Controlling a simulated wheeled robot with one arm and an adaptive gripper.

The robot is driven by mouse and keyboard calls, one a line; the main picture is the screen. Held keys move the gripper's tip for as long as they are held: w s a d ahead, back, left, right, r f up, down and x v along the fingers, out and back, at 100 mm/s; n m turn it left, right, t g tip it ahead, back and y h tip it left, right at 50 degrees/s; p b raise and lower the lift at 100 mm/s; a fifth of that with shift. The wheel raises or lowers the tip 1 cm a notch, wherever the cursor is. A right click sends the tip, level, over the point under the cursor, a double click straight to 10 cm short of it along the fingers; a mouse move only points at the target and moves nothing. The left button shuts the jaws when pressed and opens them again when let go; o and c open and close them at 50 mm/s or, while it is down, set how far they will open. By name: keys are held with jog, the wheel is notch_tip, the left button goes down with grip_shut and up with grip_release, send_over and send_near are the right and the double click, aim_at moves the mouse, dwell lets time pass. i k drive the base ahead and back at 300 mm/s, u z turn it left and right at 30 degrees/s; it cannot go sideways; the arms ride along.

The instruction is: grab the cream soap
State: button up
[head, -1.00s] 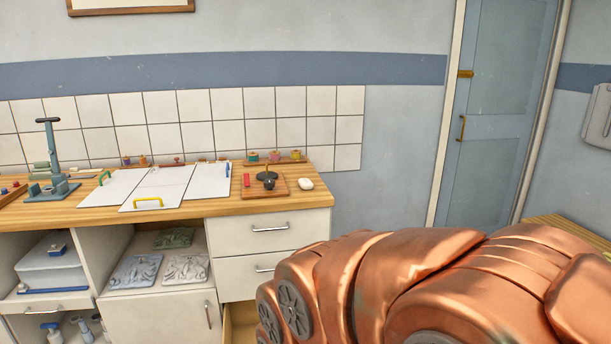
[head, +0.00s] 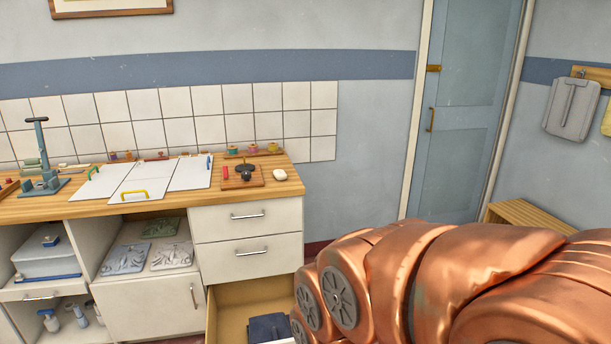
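The cream soap (head: 280,175) is a small pale rounded bar lying on the right end of the wooden counter (head: 262,193). It sits just right of a small brown board (head: 242,184) and apart from it. Nothing covers it. My copper-coloured arm fills the lower right of the head view. My gripper itself does not show.
The board holds a dark tool and a red piece. White panels (head: 150,183) lie left of it, and a blue press (head: 42,160) stands further left. An open drawer (head: 228,315) juts out below the soap's end. A wooden bench (head: 530,214) stands at right.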

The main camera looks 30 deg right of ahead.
aim_at(280, 174)
jog(key=z, duration=1.5)
jog(key=i, duration=3.6)
jog(key=u, duration=3.6)
